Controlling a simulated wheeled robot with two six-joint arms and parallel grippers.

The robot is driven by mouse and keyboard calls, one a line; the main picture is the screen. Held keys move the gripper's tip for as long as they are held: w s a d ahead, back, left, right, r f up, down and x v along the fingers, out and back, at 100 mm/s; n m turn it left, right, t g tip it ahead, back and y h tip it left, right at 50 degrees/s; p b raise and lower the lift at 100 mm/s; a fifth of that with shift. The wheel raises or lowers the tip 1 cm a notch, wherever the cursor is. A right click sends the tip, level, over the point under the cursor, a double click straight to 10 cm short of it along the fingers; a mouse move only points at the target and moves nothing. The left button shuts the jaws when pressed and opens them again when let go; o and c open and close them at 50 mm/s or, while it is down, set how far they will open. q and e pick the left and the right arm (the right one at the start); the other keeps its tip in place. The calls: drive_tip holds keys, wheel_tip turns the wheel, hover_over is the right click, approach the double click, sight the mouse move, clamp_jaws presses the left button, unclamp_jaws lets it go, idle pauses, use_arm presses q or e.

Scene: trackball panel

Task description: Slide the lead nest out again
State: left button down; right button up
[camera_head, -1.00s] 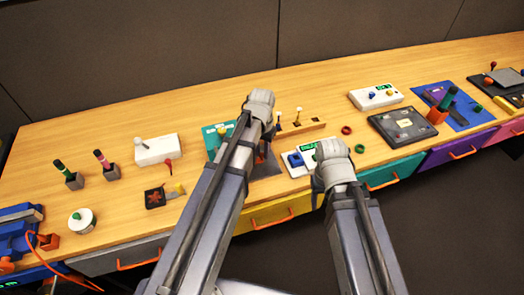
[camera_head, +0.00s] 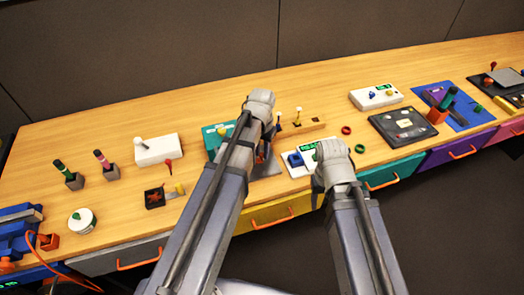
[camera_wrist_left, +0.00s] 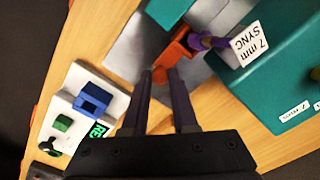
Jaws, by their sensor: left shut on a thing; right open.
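My left gripper (camera_wrist_left: 161,80) is shut on a small orange-red tab (camera_wrist_left: 160,74) in the left wrist view. The tab joins an orange-red block (camera_wrist_left: 176,50), which I take to be the lead nest. It sits on a grey plate (camera_wrist_left: 127,50) between teal housings. A purple pin (camera_wrist_left: 203,42) lies across its right end, beside the label "7 mm SYNC" (camera_wrist_left: 250,45). In the head view my left arm mostly covers this teal fixture (camera_head: 213,135). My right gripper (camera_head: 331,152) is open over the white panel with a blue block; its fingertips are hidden.
The white panel (camera_wrist_left: 75,105) with a blue block (camera_wrist_left: 93,98) and green display stands close beside the fixture. A wooden bar (camera_head: 302,127) with upright pins lies behind. Red and green rings (camera_head: 346,130) lie to the right. The rear table top is clear.

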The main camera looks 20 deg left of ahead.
use_arm(q)
drive_tip(key=shift+w+d, duration=0.65)
drive_tip(key=shift+d, duration=0.3)
drive_tip(key=shift+w+d, duration=0.7)
drive_tip(key=shift+d, duration=0.3)
drive_tip(key=shift+w+d, duration=0.65)
drive_tip(key=shift+d, duration=0.3)
drive_tip(key=c, duration=0.8)
unclamp_jaws()
drive_tip(key=shift+w+d, duration=0.1)
drive_tip(key=shift+d, duration=0.05)
drive_tip(key=shift+o, duration=0.6)
